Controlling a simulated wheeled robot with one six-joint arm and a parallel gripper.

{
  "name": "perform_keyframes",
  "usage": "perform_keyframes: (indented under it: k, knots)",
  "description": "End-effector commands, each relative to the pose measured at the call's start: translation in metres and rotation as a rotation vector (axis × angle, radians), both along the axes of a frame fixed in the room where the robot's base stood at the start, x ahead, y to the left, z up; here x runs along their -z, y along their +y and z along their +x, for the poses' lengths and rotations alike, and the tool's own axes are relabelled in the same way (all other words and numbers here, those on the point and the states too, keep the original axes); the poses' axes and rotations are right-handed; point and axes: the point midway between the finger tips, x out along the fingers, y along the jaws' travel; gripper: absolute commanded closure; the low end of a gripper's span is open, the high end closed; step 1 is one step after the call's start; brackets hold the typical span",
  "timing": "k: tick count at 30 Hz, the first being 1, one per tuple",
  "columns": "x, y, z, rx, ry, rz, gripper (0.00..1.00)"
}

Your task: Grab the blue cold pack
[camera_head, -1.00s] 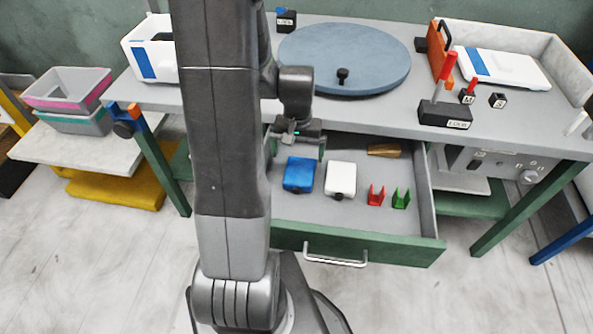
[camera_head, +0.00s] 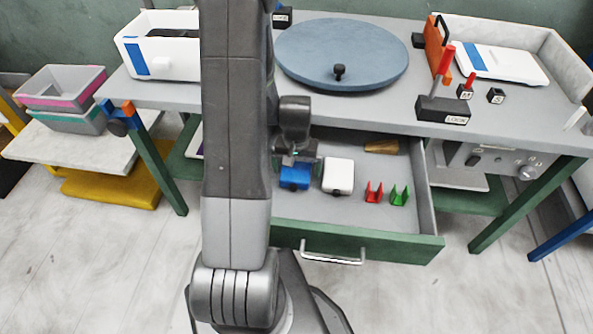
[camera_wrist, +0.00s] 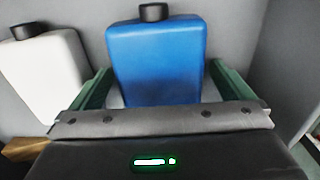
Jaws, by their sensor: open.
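The blue cold pack (camera_head: 294,178) lies in the open drawer, left of a white pack (camera_head: 338,176). In the wrist view the blue cold pack (camera_wrist: 157,60) is a flat blue bottle with a black cap, in the middle of the picture. My gripper (camera_head: 296,166) is over the pack's far part in the head view. In the wrist view my gripper (camera_wrist: 155,85) is open, with one green finger on each side of the pack. I cannot tell whether the fingers touch it. My gripper hides the pack's far end in the head view.
The drawer (camera_head: 355,247) also holds a red clip (camera_head: 374,192), a green clip (camera_head: 399,195) and a wooden block (camera_head: 382,146). The white pack (camera_wrist: 45,80) is close beside the left finger. The tabletop (camera_head: 250,100) overhangs the drawer's back.

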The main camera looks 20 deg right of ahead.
Motion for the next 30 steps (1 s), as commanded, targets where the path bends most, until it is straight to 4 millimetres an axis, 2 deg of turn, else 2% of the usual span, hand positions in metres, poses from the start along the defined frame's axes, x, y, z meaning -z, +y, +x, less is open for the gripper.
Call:
perform_keyframes:
  k: [4,12,22,26,30]
  knots:
    - [0.0,0.0,0.0,0.0,0.0,0.0,0.0]
    - [0.0,0.0,0.0,0.0,0.0,0.0,0.53]
    - [-0.007,0.0,0.001,0.0,-0.003,-0.002,0.55]
    - [-0.025,-0.001,0.001,0.0,-0.005,-0.003,0.55]
    - [-0.052,-0.001,0.001,0.0,-0.006,-0.004,0.55]
